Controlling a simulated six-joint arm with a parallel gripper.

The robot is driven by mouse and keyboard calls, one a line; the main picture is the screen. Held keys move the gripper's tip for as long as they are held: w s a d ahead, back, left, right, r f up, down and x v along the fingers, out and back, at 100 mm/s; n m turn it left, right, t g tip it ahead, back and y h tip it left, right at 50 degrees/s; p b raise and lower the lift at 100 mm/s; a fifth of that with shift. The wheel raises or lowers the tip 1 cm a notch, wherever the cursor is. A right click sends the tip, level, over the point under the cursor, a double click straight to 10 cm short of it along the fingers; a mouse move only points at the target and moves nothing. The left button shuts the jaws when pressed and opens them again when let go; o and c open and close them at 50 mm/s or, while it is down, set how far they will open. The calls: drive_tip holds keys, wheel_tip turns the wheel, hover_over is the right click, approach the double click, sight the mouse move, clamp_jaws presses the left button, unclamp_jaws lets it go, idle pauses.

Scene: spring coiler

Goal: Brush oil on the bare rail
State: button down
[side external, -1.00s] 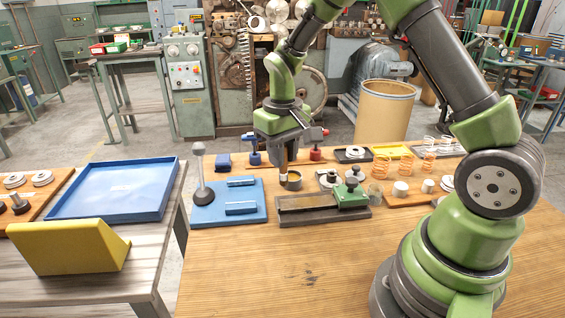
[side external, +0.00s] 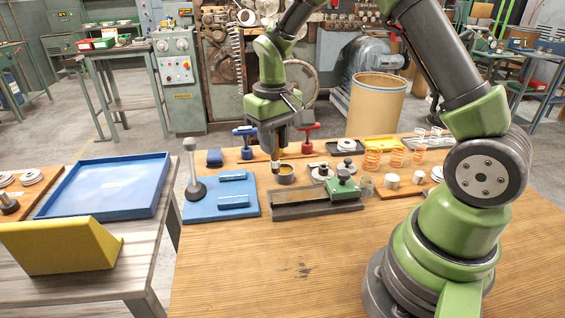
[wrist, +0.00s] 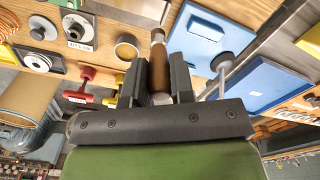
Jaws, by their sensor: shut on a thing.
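The bare rail (side external: 300,203) is a long grey bar in a dark bed on the wooden bench. A green carriage (side external: 343,188) sits over its right part. My gripper (side external: 276,148) is shut on a brush, upright above the bench, behind and left of the rail and apart from it. The brush (side external: 276,166) points down; its brown handle (wrist: 158,68) shows between the fingers in the wrist view. Its tip is beside the small round cup (side external: 287,176), at the cup's left edge in the side view. Whether it touches the cup, I cannot tell.
A blue plate with a ball-topped lever (side external: 222,203) stands left of the rail. Red (side external: 308,136) and blue (side external: 245,141) T-handles stand behind the cup. Copper springs (side external: 397,157) and white cylinders (side external: 392,181) are to the right. The bench front is clear.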

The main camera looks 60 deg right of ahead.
sight(276, 159)
drive_tip(key=s+d+f, duration=0.1)
drive_tip(key=s+d, duration=0.6)
drive_tip(key=d, duration=0.1)
drive_tip(key=shift+s+a+f, duration=0.1)
drive_tip(key=shift+s+f, duration=0.05)
drive_tip(key=shift+f, duration=1.2)
drive_tip(key=shift+s+a+f, duration=0.1)
drive_tip(key=shift+s+f, duration=0.05)
drive_tip(key=shift+f, duration=1.15)
drive_tip(key=shift+f, duration=0.45)
drive_tip(key=shift+w, duration=0.1)
drive_tip(key=shift+w+a+r, duration=0.1)
drive_tip(key=shift+w+a, duration=3.5)
drive_tip(key=shift+a, duration=0.05)
drive_tip(key=shift+s+d, duration=2.05)
drive_tip(key=shift+s, duration=0.05)
